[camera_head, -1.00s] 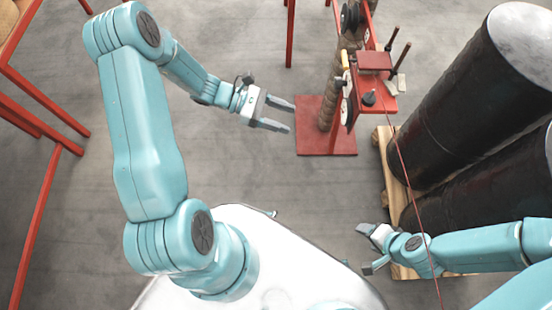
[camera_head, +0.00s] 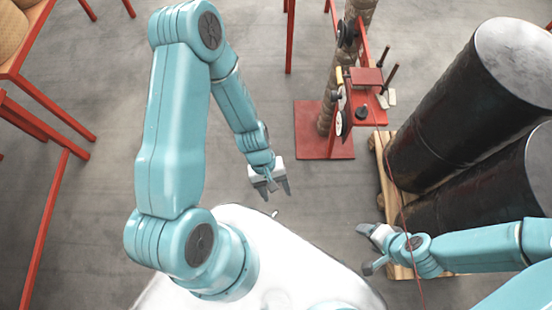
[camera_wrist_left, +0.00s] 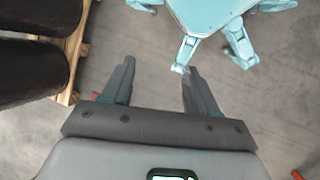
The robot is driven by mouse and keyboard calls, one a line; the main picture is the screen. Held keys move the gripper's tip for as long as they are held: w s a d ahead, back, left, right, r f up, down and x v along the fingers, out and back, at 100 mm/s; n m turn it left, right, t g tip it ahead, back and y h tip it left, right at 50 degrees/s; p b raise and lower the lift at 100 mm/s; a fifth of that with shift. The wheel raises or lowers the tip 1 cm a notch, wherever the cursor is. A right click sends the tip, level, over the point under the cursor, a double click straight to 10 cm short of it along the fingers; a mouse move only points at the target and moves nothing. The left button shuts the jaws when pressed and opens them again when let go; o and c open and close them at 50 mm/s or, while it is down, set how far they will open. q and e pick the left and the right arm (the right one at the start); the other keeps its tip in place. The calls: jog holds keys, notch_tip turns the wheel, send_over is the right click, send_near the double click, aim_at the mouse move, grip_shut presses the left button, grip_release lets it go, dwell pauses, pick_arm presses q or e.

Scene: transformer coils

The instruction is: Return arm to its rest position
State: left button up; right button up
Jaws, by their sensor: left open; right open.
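My left gripper (camera_head: 276,190) hangs from the left arm in the head view, in the open space in front of my white body. Its two fingers are apart with nothing between them. In the left wrist view its fingers (camera_wrist_left: 155,82) are spread and point over bare floor. My right gripper (camera_head: 366,249) is at the lower right of the head view, open and empty, close to the edge of the wooden pallet.
A red stand (camera_head: 310,142) with a brown column and a small machine stands at the centre back. Dark drums (camera_head: 440,120) stand on a wooden pallet (camera_head: 381,172) at right. Red-framed racks (camera_head: 45,100) line the left. Grey floor is clear between.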

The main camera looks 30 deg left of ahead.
pick_arm(q)
jog(key=shift+s+d+m, duration=0.1)
jog(key=shift+d+m, duration=0.05)
jog(key=shift+m, duration=0.45)
pick_arm(e)
jog(key=shift+r, duration=0.25)
pick_arm(q)
jog(key=d+m+t, duration=0.1)
jog(key=m, duration=0.1)
jog(key=d+m+t+y, duration=0.1)
jog(key=d+m, duration=0.1)
jog(key=m, duration=0.1)
jog(key=shift+d+r+t, duration=0.15)
jog(key=shift+t, duration=0.15)
pick_arm(e)
jog(key=s, duration=0.1)
jog(key=s+a, duration=0.1)
jog(key=s+g, duration=0.1)
jog(key=shift+a+f+n, duration=0.3)
pick_arm(q)
jog(key=c, duration=0.3)
pick_arm(e)
jog(key=c, duration=0.3)
jog(key=shift+c, duration=0.2)
pick_arm(q)
jog(key=shift+d, duration=0.15)
pick_arm(e)
jog(key=shift+d, duration=0.2)
